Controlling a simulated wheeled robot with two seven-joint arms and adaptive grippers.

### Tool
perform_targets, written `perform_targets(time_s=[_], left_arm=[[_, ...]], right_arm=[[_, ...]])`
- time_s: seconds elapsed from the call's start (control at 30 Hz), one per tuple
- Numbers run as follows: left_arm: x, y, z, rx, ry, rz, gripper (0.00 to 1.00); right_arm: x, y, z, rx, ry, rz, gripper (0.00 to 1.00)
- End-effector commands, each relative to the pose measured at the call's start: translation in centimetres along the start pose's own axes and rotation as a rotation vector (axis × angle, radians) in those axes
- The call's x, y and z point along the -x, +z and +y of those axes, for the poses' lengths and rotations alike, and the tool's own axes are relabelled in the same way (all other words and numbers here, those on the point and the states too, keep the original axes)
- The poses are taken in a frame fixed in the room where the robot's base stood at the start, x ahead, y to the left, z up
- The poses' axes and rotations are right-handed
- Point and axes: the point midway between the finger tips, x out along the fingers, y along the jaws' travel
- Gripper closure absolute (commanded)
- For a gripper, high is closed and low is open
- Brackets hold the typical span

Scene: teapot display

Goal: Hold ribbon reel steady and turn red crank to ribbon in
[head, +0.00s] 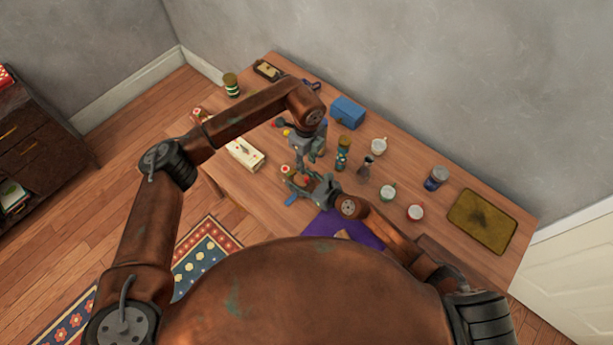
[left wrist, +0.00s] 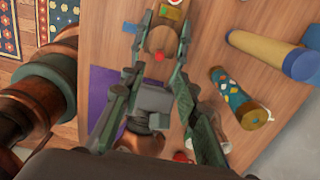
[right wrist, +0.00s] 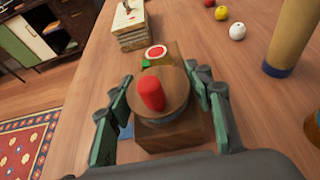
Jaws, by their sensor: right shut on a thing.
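The ribbon reel (right wrist: 172,134) is a wooden block with a round wooden disc (right wrist: 173,82) on top. A red crank knob (right wrist: 151,94) stands up from the disc. My right gripper (right wrist: 160,88) is shut on the reel, one finger at each side of it. In the left wrist view the red knob (left wrist: 158,57) lies between the fingers of my left gripper (left wrist: 161,25), which are spread apart around the reel's disc. In the head view the left gripper (head: 306,170) is above the reel and close to the right gripper (head: 312,190); the arms partly hide the reel.
A purple cloth (head: 340,228), cups (head: 388,191) and a blue box (head: 347,111) are on the table.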

Motion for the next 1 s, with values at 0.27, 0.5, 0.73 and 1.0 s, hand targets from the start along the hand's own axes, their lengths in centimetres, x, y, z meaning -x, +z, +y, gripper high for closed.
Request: perform_targets(time_s=[0.27, 0.5, 0.73, 1.0], left_arm=[[-5.6, -0.1, 0.1, -0.002, 0.003, 0.003, 0.71], [-9.0, -0.1, 0.1, -0.002, 0.003, 0.002, 0.71], [-10.1, 0.0, 0.0, -0.003, 0.001, 0.001, 0.71], [-10.1, 0.0, 0.0, -0.003, 0.001, 0.000, 0.74]], right_arm=[[0.0, 0.0, 0.0, 0.000, -0.001, 0.000, 0.89], [0.0, 0.0, 0.0, 0.000, -0.001, 0.000, 0.89], [0.0, 0.0, 0.0, 0.000, -0.001, 0.000, 0.89], [0.0, 0.0, 0.0, 0.000, 0.000, 0.000, 0.89]])
